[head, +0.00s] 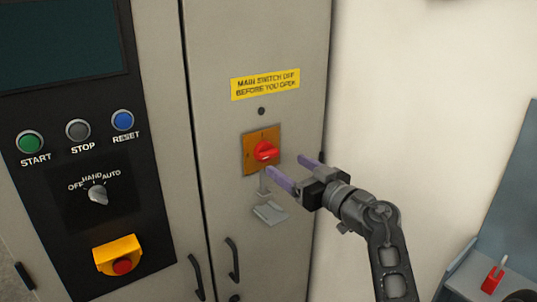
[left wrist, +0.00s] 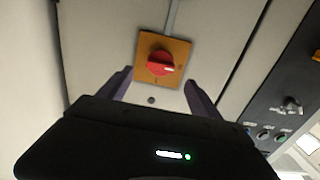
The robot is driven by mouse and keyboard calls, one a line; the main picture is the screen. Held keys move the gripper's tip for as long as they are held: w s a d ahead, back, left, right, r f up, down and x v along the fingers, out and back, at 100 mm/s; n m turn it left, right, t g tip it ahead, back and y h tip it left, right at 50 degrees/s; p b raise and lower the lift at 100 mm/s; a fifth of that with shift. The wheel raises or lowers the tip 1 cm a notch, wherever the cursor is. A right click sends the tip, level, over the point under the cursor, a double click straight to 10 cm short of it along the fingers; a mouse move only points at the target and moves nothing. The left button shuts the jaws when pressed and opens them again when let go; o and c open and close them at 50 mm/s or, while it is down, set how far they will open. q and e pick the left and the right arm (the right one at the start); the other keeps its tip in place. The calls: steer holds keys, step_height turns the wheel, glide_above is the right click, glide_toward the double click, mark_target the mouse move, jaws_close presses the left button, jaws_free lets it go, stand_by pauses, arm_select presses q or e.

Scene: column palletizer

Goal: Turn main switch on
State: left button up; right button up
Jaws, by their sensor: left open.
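The main switch is a red rotary knob (head: 265,151) on an orange plate (head: 249,141), on the grey cabinet door under a yellow warning label (head: 265,84). In the left wrist view the knob (left wrist: 160,63) appears upside down, its white mark pointing to the right side of the plate (left wrist: 178,48). My left gripper (head: 288,165) is open and empty, its two purple fingers pointing at the door just right of and below the knob. In the left wrist view its fingers (left wrist: 158,82) lie either side of the plate's lower part. They look apart from the knob. My right gripper is not in view.
A grey hasp (head: 269,213) hangs below the switch. Door handles (head: 232,260) are lower down. To the left, a black panel holds START (head: 29,142), STOP and RESET buttons, a selector (head: 97,193) and an emergency stop (head: 122,266). Pale wall is on the right.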

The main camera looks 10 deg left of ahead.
mark_target(271, 156)
arm_select(q)
steer(key=p+x, duration=0.3)
steer(key=x, duration=0.4)
steer(key=shift+w+a, duration=0.15)
steer(key=shift+a, duration=0.1)
steer(key=shift+w+a, duration=0.2)
steer(key=shift+c, duration=0.5)
steer(key=c, duration=1.3)
